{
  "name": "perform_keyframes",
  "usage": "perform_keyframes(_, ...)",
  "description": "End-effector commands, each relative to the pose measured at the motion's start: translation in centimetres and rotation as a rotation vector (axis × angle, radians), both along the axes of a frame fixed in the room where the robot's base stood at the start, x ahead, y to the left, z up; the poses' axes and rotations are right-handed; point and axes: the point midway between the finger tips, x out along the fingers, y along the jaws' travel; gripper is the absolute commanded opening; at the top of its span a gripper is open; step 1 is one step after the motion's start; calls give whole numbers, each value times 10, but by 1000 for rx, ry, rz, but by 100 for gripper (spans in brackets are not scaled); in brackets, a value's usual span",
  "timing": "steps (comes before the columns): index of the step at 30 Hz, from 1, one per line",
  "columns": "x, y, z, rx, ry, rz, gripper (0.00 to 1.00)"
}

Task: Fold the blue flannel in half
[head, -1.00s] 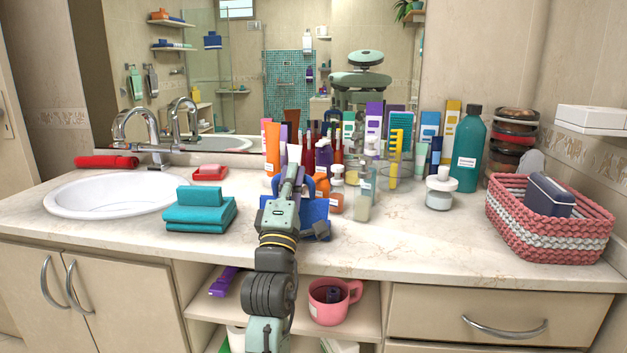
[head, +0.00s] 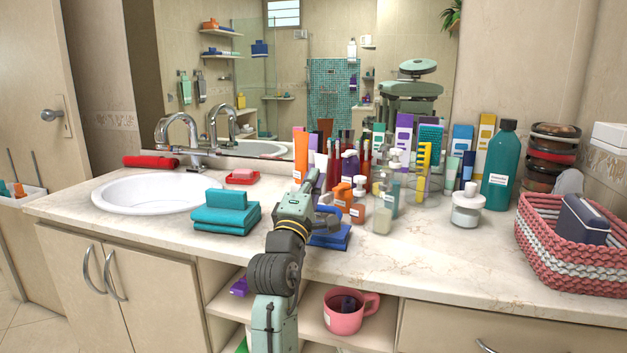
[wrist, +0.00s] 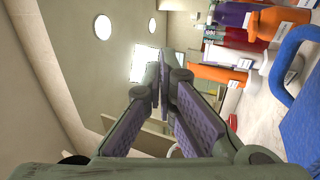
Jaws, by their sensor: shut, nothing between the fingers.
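The blue flannel (head: 334,238) lies on the counter near its front edge, partly hidden behind my gripper. My gripper (head: 308,190) is over the left side of the flannel in the head view. In the wrist view its fingertips (wrist: 164,72) meet, with no cloth between them, and the flannel is apart from them to the right.
A folded teal towel stack (head: 226,220) sits left of my gripper, by the sink (head: 150,192). Several bottles and tubes, including an orange bottle (head: 357,208), crowd behind the flannel. A woven basket (head: 560,250) stands at the right. The front right counter is clear.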

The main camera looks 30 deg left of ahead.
Motion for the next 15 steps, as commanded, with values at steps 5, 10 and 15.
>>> perform_keyframes(5, 8, -1, 22, 1, -1, -3, 0)
perform_keyframes(10, 20, -2, 51, 2, -1, -5, 0)
perform_keyframes(15, 27, 0, 83, 5, -4, -4, 0)
